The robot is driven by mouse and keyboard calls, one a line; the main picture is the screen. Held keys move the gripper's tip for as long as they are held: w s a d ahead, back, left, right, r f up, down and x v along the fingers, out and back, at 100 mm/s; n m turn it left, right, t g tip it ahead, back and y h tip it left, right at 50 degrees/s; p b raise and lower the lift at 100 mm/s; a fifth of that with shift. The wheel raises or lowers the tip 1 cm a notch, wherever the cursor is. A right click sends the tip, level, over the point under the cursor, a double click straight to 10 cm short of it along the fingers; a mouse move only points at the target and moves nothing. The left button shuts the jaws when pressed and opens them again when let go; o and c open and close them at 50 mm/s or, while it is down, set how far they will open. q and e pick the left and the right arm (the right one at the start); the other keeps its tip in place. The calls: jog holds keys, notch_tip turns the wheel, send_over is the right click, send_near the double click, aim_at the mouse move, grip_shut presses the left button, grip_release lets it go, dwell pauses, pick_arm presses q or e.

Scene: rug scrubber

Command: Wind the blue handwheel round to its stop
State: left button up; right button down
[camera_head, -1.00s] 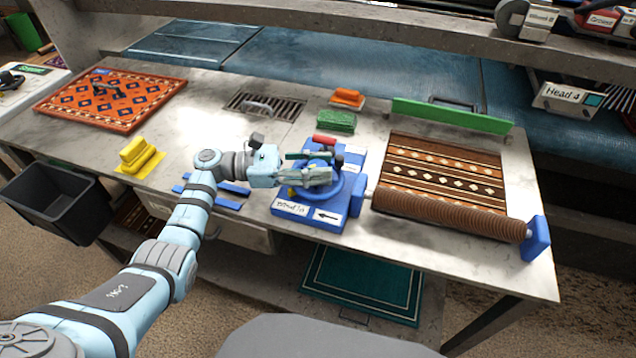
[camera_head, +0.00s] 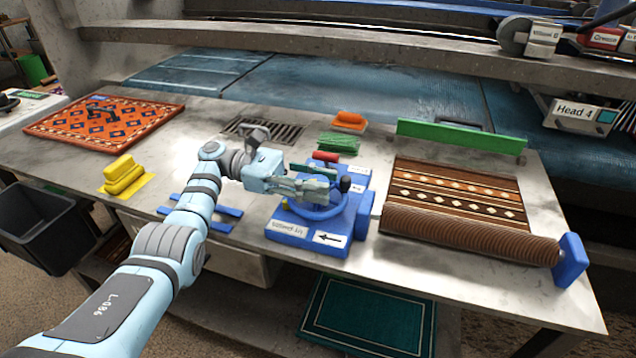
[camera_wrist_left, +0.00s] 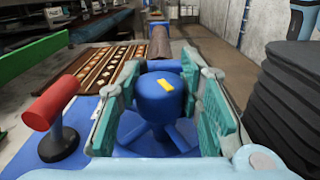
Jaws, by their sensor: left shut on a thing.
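The blue handwheel (camera_head: 322,212) sits on a blue base (camera_head: 354,222) whose front carries a label and a black arrow pointing left. My left gripper (camera_head: 312,188) is over the wheel in the head view and hides part of it. In the left wrist view the blue hub (camera_wrist_left: 160,100), with a yellow mark on top and spokes below, stands between the teal pads of my left gripper (camera_wrist_left: 165,112). The gripper is shut on it. A red-handled lever (camera_wrist_left: 52,100) stands to the left there. My right gripper is not in view.
A brown patterned rug (camera_head: 455,190) lies right of the base, its front part wound on a roller (camera_head: 470,235). Behind are a green brush (camera_head: 338,141), an orange block (camera_head: 349,120) and a green bar (camera_head: 460,136). A yellow block (camera_head: 124,175) lies left, with bare table near it.

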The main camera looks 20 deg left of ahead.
pick_arm(q)
jog(key=o, duration=1.2)
jog(key=shift+d, duration=0.1)
notch_tip(320, 180, up, 10)
jog(key=shift+f, duration=0.1)
